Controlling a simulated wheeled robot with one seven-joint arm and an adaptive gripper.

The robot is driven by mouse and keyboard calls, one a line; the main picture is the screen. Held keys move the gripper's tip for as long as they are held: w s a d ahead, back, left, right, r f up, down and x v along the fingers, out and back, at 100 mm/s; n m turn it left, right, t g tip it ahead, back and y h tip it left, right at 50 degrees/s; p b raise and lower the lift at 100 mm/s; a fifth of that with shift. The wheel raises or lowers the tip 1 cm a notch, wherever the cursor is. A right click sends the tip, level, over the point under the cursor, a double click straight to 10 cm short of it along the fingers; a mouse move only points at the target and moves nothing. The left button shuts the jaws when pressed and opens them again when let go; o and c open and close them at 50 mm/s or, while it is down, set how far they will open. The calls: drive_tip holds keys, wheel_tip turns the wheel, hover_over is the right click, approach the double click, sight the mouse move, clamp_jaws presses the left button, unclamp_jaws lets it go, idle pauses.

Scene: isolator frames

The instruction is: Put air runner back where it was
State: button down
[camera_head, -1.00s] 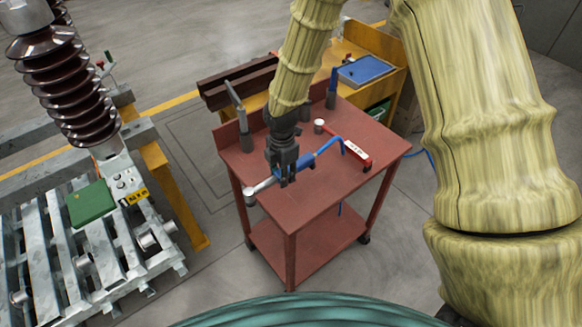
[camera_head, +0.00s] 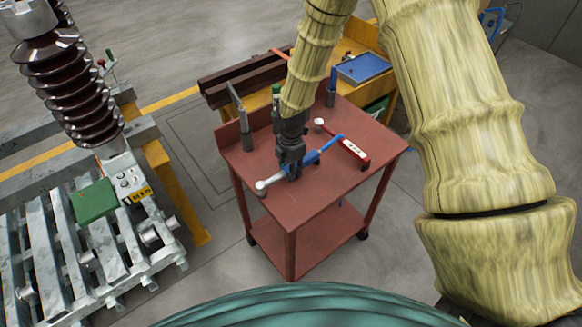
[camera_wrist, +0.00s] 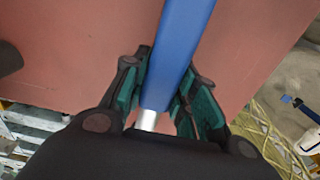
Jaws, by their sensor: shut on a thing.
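The air runner (camera_head: 325,149) is a long tool with a blue body and a silver head at its left end. It lies roughly level, low over the red cart top (camera_head: 310,205). I cannot tell whether it touches the surface. My gripper (camera_head: 292,177) points down and is shut around the tool's middle. In the wrist view the blue body (camera_wrist: 181,48) runs between the two fingers, with a silver part below it. The fingers hide part of the tool.
A red-and-white tool (camera_head: 354,151) and a small white-topped cylinder (camera_head: 319,124) are on the cart near the air runner. Upright tools in holders (camera_head: 245,125) stand along the back edge. A yellow bench with a blue tray (camera_head: 363,68) is behind. The cart's front is clear.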

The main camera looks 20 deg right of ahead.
drive_tip(key=shift+f, duration=0.15)
drive_tip(key=c, duration=1.1)
unclamp_jaws()
drive_tip(key=shift+c, duration=0.2)
wheel_tip(320, 180, up, 12)
drive_tip(key=b, duration=0.3)
